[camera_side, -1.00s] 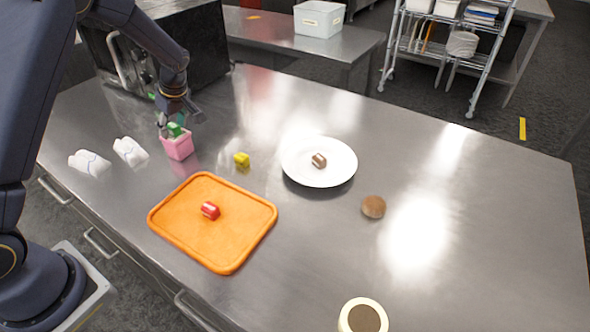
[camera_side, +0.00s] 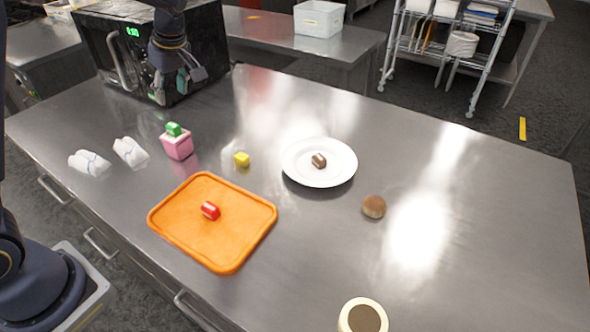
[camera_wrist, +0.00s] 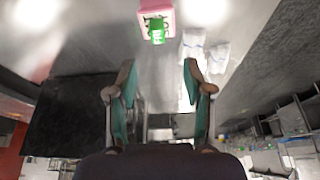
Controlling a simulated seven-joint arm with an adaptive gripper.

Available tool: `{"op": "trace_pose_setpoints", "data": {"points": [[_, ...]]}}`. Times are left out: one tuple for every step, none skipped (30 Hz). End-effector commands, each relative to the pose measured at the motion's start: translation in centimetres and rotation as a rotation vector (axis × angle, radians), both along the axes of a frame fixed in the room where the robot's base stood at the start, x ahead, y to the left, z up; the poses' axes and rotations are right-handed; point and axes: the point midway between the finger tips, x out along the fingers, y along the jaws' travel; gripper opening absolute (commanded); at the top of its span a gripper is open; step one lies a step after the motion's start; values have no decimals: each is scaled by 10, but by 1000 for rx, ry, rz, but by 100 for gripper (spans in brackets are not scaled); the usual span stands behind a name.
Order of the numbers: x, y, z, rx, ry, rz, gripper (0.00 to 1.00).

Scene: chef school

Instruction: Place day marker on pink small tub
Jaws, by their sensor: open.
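The pink small tub (camera_side: 178,147) stands on the steel table at the left. A green day marker (camera_side: 173,129) sits on top of it. In the wrist view the tub (camera_wrist: 148,5) is at the top edge, with the green marker (camera_wrist: 157,33) on it, showing lettering. My gripper (camera_side: 178,88) is above the table, up and behind the tub, in front of the black oven. In the wrist view my gripper (camera_wrist: 159,75) has its fingers spread apart with nothing between them. It is clear of the marker and the tub.
Two white wrapped bundles (camera_side: 130,152) lie left of the tub. A yellow block (camera_side: 242,159), an orange tray (camera_side: 172,221) with a red block (camera_side: 210,210), a white plate (camera_side: 318,178) with a brown piece (camera_side: 319,160), and a brown ball (camera_side: 373,207) are to the right. A black oven (camera_side: 205,50) stands behind.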

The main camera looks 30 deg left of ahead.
Motion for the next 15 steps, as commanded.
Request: {"op": "trace_pose_setpoints", "data": {"points": [[-9, -6, 10, -31, -6, -50, 51], [-16, -11, 15, -53, -10, -97, 51], [-27, -20, 24, -84, -16, -174, 51], [-37, -28, 32, -107, -21, -244, 51], [-48, -36, 39, -129, -28, -321, 51], [-64, -48, 48, -151, -40, -433, 51], [-77, -57, 54, -161, -50, -521, 51], [-90, -66, 60, -166, -63, -610, 51], [-107, -78, 67, -163, -78, -728, 51], [-121, -86, 71, -156, -87, -815, 51], [-133, -93, 74, -143, -97, -900, 51], [-149, -103, 76, -118, -108, -1009, 51], [-160, -109, 77, -98, -114, -1083, 51], [-171, -114, 76, -76, -117, -1151, 51], [-183, -120, 75, -44, -120, -1235, 51]]}}
